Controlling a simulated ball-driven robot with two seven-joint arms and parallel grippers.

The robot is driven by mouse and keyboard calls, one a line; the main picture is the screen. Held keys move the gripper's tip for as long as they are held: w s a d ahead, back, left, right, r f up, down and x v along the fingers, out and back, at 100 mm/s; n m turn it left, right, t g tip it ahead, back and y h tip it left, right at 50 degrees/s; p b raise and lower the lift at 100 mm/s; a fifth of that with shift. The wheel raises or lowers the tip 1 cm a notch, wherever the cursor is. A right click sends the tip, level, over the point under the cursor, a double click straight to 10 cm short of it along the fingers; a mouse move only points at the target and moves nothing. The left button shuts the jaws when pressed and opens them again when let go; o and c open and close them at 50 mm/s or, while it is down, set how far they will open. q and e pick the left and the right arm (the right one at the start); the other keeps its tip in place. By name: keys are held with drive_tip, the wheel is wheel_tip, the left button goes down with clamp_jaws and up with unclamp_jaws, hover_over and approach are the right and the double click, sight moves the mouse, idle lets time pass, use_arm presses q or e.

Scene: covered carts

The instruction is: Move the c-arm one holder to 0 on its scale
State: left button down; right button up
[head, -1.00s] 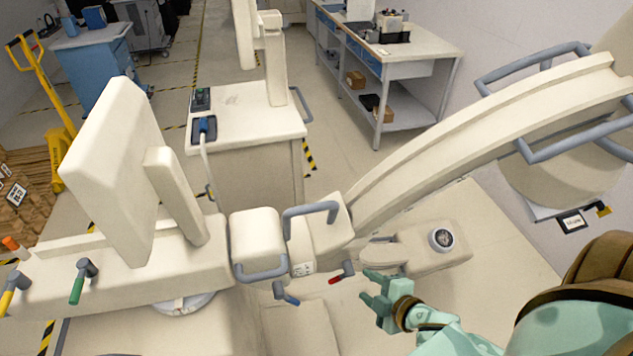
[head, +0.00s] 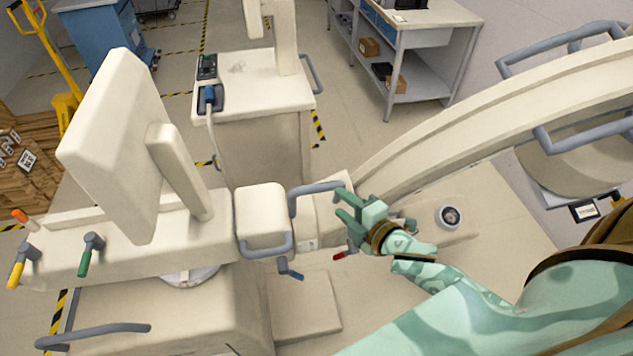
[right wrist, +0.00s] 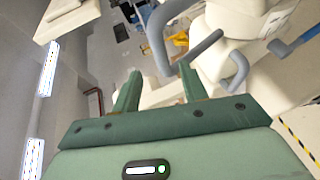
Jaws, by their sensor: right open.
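The c-arm is cream, and its curved arc (head: 480,122) runs up to the right in the head view. Its holder (head: 305,218) is a cream block at the arc's lower end, with a grey bar handle (head: 318,187) on top. The scale's markings are too small or covered to read. My right gripper (head: 341,207) is open and empty beside the holder, just right of and below the handle; I cannot tell whether it touches. In the right wrist view its fingers (right wrist: 160,72) stand apart, with a grey handle (right wrist: 199,47) beyond them. My left gripper is out of view.
A cream block (head: 261,214) with a lower grey handle sits left of the holder. A flat monitor (head: 110,150) stands at left. A covered cart (head: 255,105) and a workbench (head: 435,30) stand behind, with open floor between.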

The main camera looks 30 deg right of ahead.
sight(324, 190)
drive_tip(key=x, duration=1.1)
drive_tip(key=shift+p, duration=0.35)
clamp_jaws()
